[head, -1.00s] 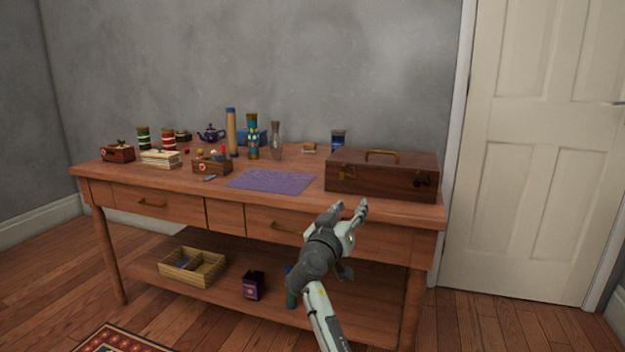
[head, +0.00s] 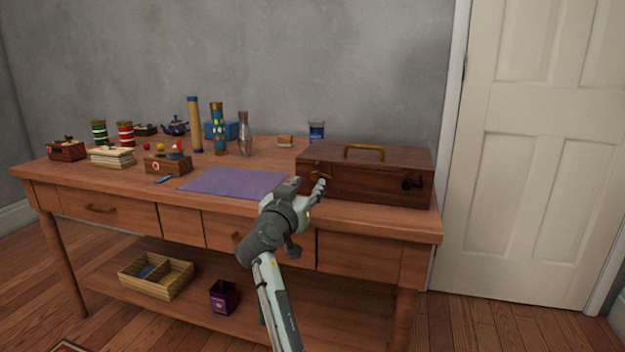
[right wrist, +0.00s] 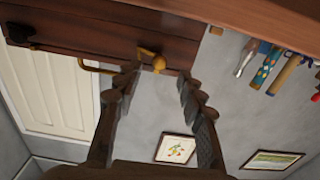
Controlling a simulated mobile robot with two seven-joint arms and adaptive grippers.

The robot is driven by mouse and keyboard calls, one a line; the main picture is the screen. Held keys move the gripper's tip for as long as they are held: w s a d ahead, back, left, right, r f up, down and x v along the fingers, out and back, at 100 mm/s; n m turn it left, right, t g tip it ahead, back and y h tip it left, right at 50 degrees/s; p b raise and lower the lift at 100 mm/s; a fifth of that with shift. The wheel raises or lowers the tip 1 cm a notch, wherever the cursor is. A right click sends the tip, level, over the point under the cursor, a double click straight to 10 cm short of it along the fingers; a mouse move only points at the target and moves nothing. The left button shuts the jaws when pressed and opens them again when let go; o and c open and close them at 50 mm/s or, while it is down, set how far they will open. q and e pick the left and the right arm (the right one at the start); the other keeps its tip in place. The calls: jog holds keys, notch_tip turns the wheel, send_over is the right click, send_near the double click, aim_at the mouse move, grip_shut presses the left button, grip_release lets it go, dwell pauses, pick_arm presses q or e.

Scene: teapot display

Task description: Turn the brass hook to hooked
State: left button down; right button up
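The brass hook (head: 320,175) is on the front of the dark wooden box (head: 372,186), near its left end. In the right wrist view the hook (right wrist: 154,60) shows as a bent brass piece with a round knob, seen between the fingertips. My right gripper (head: 307,186) is in front of the box's left part, with its fingers apart. In the right wrist view the open fingers (right wrist: 157,74) lie on either side of the knob; I cannot tell whether either touches it. My left gripper is not in view.
The box has a brass handle (head: 363,150) on top and a dark fitting (head: 412,183) at its front right. A purple mat (head: 235,183) lies left of it on the table. Bottles, a teapot (head: 175,126) and small boxes stand farther left. A blue jar (head: 317,130) stands behind the box.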

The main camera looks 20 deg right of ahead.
aim_at(314, 177)
jog(key=shift+x, duration=2.05)
grip_shut()
